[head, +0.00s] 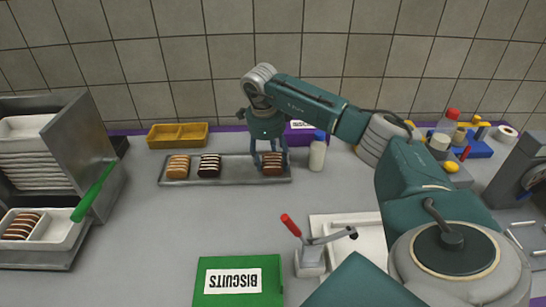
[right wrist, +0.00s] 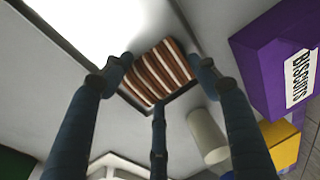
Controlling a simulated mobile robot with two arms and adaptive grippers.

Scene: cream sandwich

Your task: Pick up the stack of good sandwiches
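A grey metal tray (head: 225,182) holds three sandwich stacks in a row. The left stack (head: 178,166) is light tan, the middle stack (head: 209,166) is dark brown, and the right stack (head: 272,167) is reddish brown. My right gripper (head: 269,160) points down over the right stack with its fingers apart. In the right wrist view the striped brown and cream stack (right wrist: 158,72) lies between the spread fingers of my right gripper (right wrist: 160,72). Contact with the fingers cannot be made out. My left gripper is not in view.
A metal rack (head: 85,150) stands left. A green biscuit box (head: 238,297) and a red-handled lever device (head: 310,258) are in front.

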